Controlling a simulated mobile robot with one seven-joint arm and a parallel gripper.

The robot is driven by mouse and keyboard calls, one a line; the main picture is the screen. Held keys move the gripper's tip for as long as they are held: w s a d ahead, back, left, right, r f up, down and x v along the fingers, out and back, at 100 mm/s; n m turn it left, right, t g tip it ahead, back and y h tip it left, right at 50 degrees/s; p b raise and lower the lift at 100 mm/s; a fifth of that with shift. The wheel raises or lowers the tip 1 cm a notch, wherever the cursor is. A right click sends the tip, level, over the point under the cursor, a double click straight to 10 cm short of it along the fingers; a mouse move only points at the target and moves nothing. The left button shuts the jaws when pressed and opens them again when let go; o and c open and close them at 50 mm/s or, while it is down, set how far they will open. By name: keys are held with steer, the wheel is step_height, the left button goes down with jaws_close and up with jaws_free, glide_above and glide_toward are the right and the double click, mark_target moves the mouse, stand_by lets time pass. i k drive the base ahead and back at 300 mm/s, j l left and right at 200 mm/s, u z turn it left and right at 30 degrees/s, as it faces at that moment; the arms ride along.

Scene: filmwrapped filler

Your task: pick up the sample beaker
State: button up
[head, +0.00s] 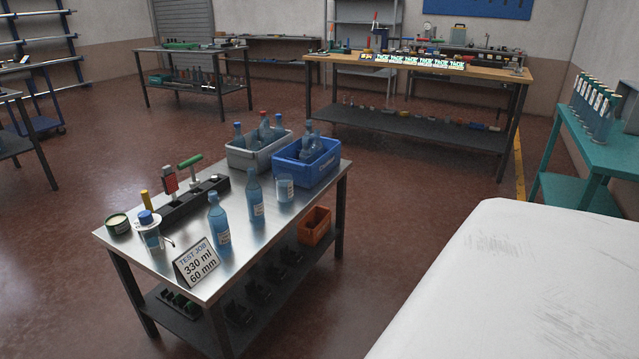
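A small open-topped cup with a pale label, which looks like the sample beaker (285,188), stands upright on the steel table (262,232) near its right edge. It is beside a clear blue bottle (255,195) and in front of the blue crate. A second bottle (219,222) stands nearer the front. At the left, a clear vessel with a blue top (150,232) also stands on the table; I cannot tell whether it is a beaker. My gripper is not in view.
A grey crate (246,160) and a blue crate (318,172) hold bottles at the table's back. A black block (195,200), a round tin (118,224) and a "TEST JOB 330 ml 60 mm" sign (197,263) share the top. A large white body (520,290) fills the lower right.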

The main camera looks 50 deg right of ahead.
mark_target(285, 184)
steer(key=z, duration=1.35)
